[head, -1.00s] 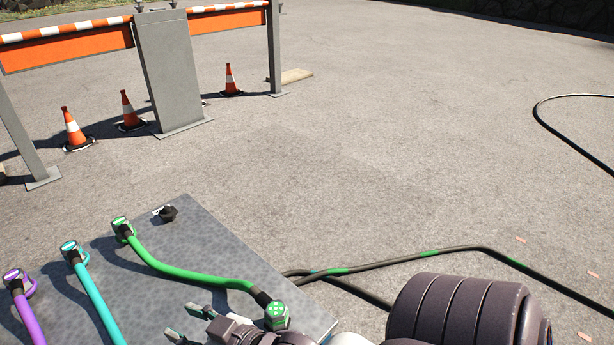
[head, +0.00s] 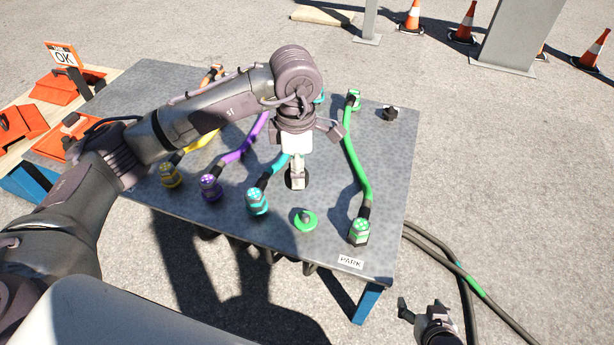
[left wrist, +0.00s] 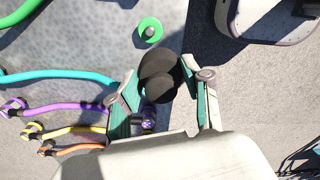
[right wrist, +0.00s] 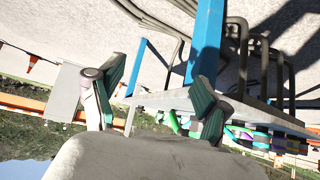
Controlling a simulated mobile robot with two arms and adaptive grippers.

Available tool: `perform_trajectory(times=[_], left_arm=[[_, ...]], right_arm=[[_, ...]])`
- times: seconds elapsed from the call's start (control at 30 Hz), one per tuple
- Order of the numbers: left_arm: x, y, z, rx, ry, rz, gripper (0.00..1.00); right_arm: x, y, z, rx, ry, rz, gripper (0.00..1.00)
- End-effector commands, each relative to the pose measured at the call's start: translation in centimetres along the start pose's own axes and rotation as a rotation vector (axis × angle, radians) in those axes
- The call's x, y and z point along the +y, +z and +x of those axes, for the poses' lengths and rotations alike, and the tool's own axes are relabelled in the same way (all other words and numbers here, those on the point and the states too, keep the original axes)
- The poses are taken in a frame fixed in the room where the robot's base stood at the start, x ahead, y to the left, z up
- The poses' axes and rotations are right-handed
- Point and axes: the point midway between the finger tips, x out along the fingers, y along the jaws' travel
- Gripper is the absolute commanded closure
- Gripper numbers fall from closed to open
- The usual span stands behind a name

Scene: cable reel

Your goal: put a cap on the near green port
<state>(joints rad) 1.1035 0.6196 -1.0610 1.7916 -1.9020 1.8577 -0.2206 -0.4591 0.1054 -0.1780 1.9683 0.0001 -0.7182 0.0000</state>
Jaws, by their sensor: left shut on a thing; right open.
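My left gripper (head: 297,185) reaches down over the table (head: 330,250) and is shut on a black round cap (head: 292,180), which shows clearly in the left wrist view (left wrist: 158,75). The near green port (head: 305,220), a green ring with a grey stub, is bare on the table near its front edge. In the left wrist view the port (left wrist: 150,31) lies just beyond the cap; the two look apart. My right gripper (head: 423,312) is open and empty, right of the table. Its open fingers also show in the right wrist view (right wrist: 155,95).
A green cable (head: 352,155) with plugs at both ends lies right of the port, above a PARK label (head: 350,262). Teal (head: 257,201), purple (head: 210,187) and yellow (head: 170,175) plugs stand leftward. Another black cap (head: 390,113) sits at the far right.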

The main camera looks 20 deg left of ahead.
Motion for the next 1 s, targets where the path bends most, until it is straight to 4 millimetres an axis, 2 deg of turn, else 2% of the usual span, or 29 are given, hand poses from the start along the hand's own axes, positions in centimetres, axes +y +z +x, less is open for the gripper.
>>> perform_trajectory(times=[0.03, 0.2, 0.4, 0.6, 0.8, 1.0], left_arm=[[0.3, 0.5, 0.1, 0.000, -0.007, -0.156, 0.92], [1.6, 1.3, 1.8, 0.003, -0.007, -0.722, 0.92], [2.3, 1.7, 4.5, 0.005, -0.006, -1.376, 0.92], [2.3, 1.6, 7.0, 0.003, -0.003, -1.887, 0.92], [2.2, 1.4, 8.4, 0.000, 0.000, -2.134, 0.92], [2.2, 1.4, 9.0, -0.002, 0.000, -2.170, 0.92]], right_arm=[[0.1, 1.3, 0.1, -0.051, 0.002, 0.001, 0.23], [0.3, 6.5, 0.8, -0.206, 0.006, 0.003, 0.23], [0.6, 12.8, 0.5, -0.385, 0.010, 0.007, 0.23], [0.7, 17.7, -0.6, -0.524, 0.012, 0.010, 0.23], [0.8, 20.0, -1.2, -0.588, 0.013, 0.012, 0.23], [0.8, 19.6, -1.2, -0.588, 0.014, 0.012, 0.23]])
